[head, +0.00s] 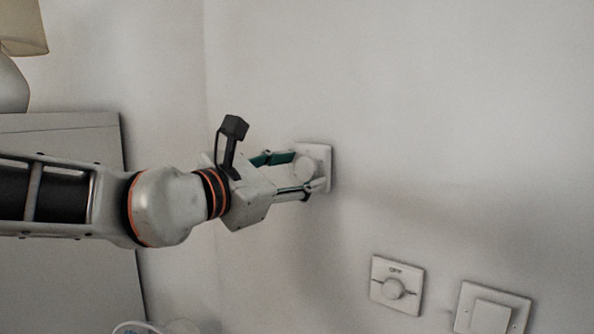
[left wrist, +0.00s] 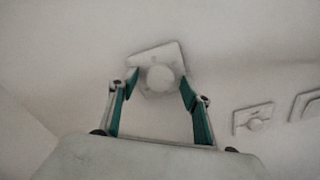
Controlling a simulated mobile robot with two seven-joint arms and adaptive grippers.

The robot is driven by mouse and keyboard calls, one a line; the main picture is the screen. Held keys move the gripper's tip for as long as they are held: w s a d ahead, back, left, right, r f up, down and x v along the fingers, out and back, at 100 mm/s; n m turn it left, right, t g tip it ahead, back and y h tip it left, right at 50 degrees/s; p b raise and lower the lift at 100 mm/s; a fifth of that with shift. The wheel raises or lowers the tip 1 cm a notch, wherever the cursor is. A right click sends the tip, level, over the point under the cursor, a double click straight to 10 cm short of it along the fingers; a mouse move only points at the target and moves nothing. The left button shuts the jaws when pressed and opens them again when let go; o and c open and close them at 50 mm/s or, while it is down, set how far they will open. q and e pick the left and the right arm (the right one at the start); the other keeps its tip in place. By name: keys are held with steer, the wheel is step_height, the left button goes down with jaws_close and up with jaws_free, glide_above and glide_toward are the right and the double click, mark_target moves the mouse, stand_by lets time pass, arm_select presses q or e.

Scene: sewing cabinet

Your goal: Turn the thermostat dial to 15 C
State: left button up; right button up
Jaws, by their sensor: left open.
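The thermostat is a white square plate (head: 322,156) on the wall with a round white dial (head: 304,167). The dial also shows in the left wrist view (left wrist: 160,77), on its tilted-looking plate (left wrist: 150,57). I cannot read its scale or setting. My left gripper (head: 305,172) is open in front of the thermostat, one green-padded finger on each side of the dial. In the left wrist view the fingertips (left wrist: 160,80) stand apart with a gap to the dial on both sides. My right gripper is not in view.
Lower right on the wall are a plate with a small knob marked OFF (head: 393,288) and a flat wall switch (head: 490,312). A grey cabinet (head: 70,270) with a lamp (head: 20,40) stands at the left. The wall above the thermostat is clear.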

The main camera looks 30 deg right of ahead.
arm_select(q)
steer(key=c, duration=1.1)
steer(key=shift+n, duration=0.4)
steer(key=shift+n+b, duration=0.3)
steer(key=shift+b, duration=0.05)
steer(key=shift+n, duration=0.8)
steer(key=n, duration=0.2)
steer(key=shift+r+n, duration=0.1)
steer(key=shift+n, duration=0.2)
steer(key=n+p, duration=0.2)
steer(key=n, duration=0.2)
steer(key=shift+r+n, duration=0.1)
steer(key=shift+n, duration=0.3)
steer(key=shift+n+p, duration=0.4)
steer(key=shift+n, duration=0.2)
